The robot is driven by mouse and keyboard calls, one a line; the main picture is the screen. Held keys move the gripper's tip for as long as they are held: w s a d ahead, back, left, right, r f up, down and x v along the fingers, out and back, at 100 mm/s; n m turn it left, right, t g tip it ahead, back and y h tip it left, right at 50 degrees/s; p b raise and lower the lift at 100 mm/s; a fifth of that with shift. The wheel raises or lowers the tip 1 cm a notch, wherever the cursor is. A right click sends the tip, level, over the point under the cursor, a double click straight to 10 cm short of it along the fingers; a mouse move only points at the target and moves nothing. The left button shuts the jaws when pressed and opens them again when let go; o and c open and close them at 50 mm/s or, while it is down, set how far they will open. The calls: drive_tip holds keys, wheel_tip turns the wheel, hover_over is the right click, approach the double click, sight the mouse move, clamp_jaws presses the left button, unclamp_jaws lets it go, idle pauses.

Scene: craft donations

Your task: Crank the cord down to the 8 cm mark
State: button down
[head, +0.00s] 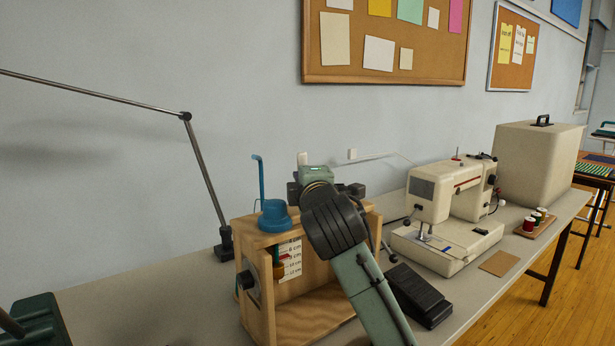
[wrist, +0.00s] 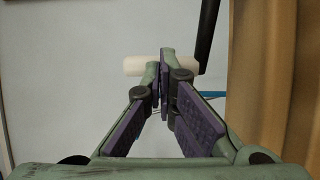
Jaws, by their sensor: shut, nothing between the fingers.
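A wooden winder box (head: 262,318) stands on the bench with a blue part with an upright bent rod (head: 272,212) on top. Inside it is a white card with cm marks (head: 291,262); a small red piece shows beside it, too small to read against the marks. A round dark disc (head: 250,284) is on the box's left side. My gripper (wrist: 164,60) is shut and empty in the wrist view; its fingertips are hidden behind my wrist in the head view. A pale cylinder (wrist: 143,67) lies just beyond the fingertips; I cannot tell whether they touch it.
A wooden panel (wrist: 280,80) stands close at the right of the wrist view. A black pedal (head: 419,296), a sewing machine (head: 447,205), thread spools (head: 536,219) and a cream case (head: 537,165) are right of the box. A lamp arm (head: 205,175) rises left. The bench's left front is mostly clear.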

drive_tip(key=shift+w+a+m+h, duration=0.3)
drive_tip(key=shift+w+m+h, duration=0.3)
drive_tip(key=shift+h, duration=0.4)
drive_tip(key=shift+w+a, duration=0.2)
drive_tip(key=shift+w, duration=1.2)
drive_tip(key=shift+w+d+p, duration=0.1)
drive_tip(key=shift+w+p, duration=0.25)
drive_tip(key=shift+w, duration=0.75)
drive_tip(key=shift+w+d, duration=0.2)
drive_tip(key=shift+w, duration=0.3)
drive_tip(key=shift+w+d, duration=0.15)
drive_tip(key=shift+w, duration=0.35)
drive_tip(key=w+d+m+h+p, duration=0.2)
drive_tip(key=w+d+m+h, duration=0.2)
drive_tip(key=h, duration=0.3)
drive_tip(key=shift+w+d+m+g, duration=0.3)
drive_tip(key=shift+d+g, duration=0.1)
drive_tip(key=shift+d, duration=0.35)
drive_tip(key=shift+r, duration=0.1)
